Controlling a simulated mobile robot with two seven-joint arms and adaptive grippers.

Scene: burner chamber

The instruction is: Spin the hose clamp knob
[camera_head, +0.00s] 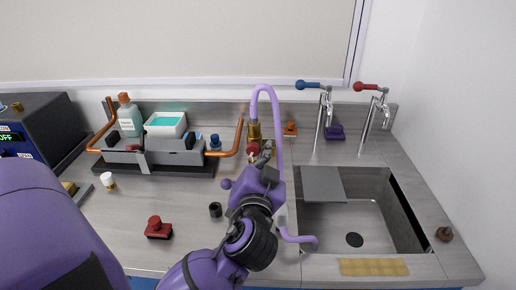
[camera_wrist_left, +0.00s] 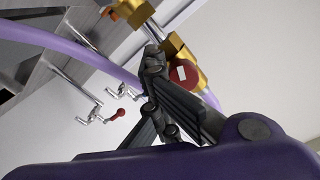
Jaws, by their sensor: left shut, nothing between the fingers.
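A red round knob (camera_head: 252,150) sits below the brass fitting (camera_head: 254,131) at the back of the counter. A purple hose (camera_head: 277,110) arches up from that fitting and hangs down in front. In the left wrist view the red knob (camera_wrist_left: 184,74) has a white mark and is partly hidden by the fingers. My left gripper (camera_head: 265,153) is shut and empty. Its fingertips (camera_wrist_left: 151,58) are beside the knob; I cannot tell whether they touch it. My right gripper is not in view.
A grey sink (camera_head: 347,226) with two taps is on the right. A red-knobbed block (camera_head: 158,229) and a small black cylinder (camera_head: 215,209) are on the counter near my arm.

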